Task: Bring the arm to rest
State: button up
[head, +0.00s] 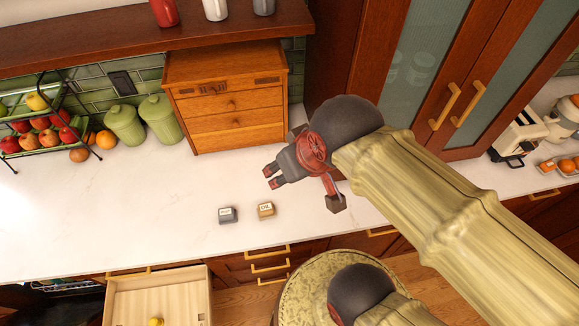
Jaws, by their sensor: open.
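My gripper (271,177) is at the end of my raised arm, above the white counter in the middle of the head view. My arm comes in from the lower right, crossing in front of the tall cabinet and the counter. A small grey labelled block (227,215) and a small tan labelled block (265,209) sit on the counter, below and left of the gripper in the picture, apart from it.
A wooden drawer box (235,115) stands behind the gripper. Two green canisters (125,125) and a fruit rack (35,135) are left. A glass-doored cabinet (395,85) and toaster (517,138) are right. An open drawer (118,295) juts out below. The left counter front is clear.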

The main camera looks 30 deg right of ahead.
dwell(0.3)
notch_tip(320, 180, down, 17)
jog(key=b, duration=1.7)
jog(key=shift+f, duration=0.2)
